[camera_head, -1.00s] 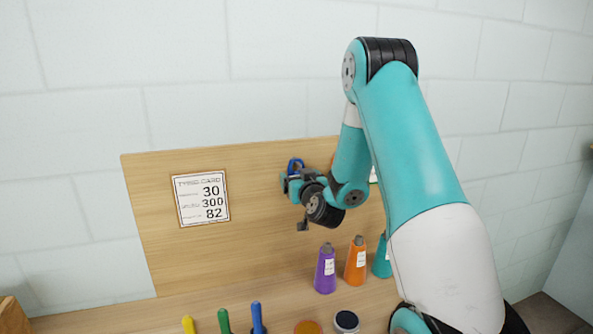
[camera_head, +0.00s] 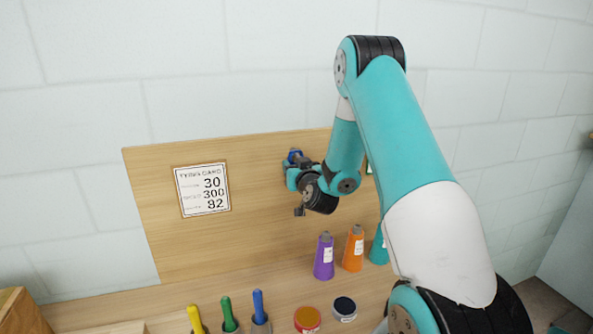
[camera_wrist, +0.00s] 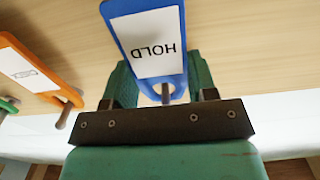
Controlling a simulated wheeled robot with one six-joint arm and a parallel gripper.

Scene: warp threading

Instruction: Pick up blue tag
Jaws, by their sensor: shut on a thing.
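The blue tag (camera_wrist: 178,79) fills the top middle of the wrist view, with a white label reading HOLD upside down. My gripper (camera_wrist: 160,82) is shut on it, with one green finger on each side of the tag. A brown peg end shows by the tag's lower end; I cannot tell whether the tag still hangs on it. In the head view my gripper (camera_head: 292,170) is in front of the wooden board, and a small blue part of the tag (camera_head: 295,154) shows above it.
An orange tag (camera_wrist: 40,70) hangs on a peg left of my gripper, with a green tag (camera_wrist: 8,104) beyond. The board (camera_head: 260,220) carries a white card (camera_head: 202,189). Purple (camera_head: 324,258) and orange (camera_head: 354,250) cones and several upright coloured handles stand below.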

